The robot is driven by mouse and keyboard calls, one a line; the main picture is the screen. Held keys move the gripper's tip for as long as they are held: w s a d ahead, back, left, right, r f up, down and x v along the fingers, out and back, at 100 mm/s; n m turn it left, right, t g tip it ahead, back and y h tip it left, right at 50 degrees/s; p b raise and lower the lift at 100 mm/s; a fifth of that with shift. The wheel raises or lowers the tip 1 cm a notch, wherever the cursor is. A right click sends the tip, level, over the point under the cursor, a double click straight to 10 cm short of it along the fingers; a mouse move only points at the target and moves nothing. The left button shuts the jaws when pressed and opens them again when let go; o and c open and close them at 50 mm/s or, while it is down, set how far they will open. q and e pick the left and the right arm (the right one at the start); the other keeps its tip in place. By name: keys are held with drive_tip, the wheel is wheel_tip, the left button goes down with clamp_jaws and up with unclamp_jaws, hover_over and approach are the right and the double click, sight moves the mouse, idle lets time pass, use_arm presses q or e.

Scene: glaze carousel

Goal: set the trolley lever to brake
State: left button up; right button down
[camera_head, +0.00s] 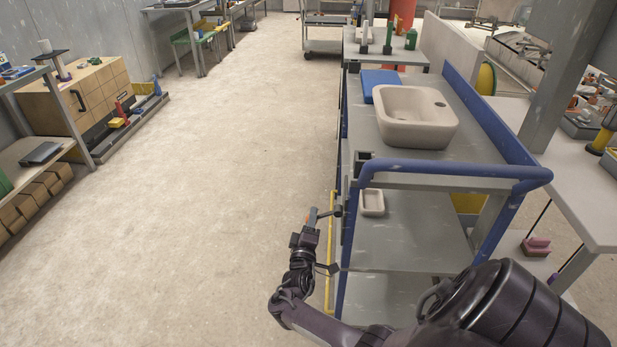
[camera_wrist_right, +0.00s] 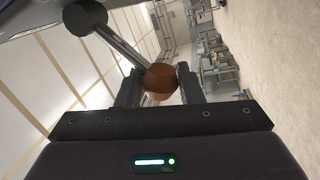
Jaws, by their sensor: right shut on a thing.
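The trolley (camera_head: 420,260), a grey shelved cart with blue rails, stands right of centre in the head view. Its lever (camera_head: 326,213) sticks out from the trolley's left side, with a dark pivot end at the trolley. My right gripper (camera_head: 312,217) is at the lever's outer end. In the right wrist view, the gripper (camera_wrist_right: 160,88) is shut on the lever's brown-orange ball knob (camera_wrist_right: 160,78). The lever's grey rod (camera_wrist_right: 121,45) runs from the knob up left to a dark round pivot. Brake markings are not readable. My left gripper is out of view.
A beige basin (camera_head: 414,118) and a blue item (camera_head: 379,80) sit on the trolley's top. A small pale dish (camera_head: 372,203) is on a lower shelf. A bench (camera_head: 585,190) stands to the right. The floor (camera_head: 220,150) left of the trolley is clear.

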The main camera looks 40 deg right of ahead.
drive_tip(key=shift+s+d+f+n, duration=0.2)
drive_tip(key=shift+d+f+n, duration=0.05)
drive_tip(key=shift+n, duration=0.35)
drive_tip(key=c, duration=1)
unclamp_jaws()
drive_tip(key=shift+d+f, duration=0.1)
drive_tip(key=shift+f, duration=0.05)
drive_tip(key=shift+v, duration=3.95)
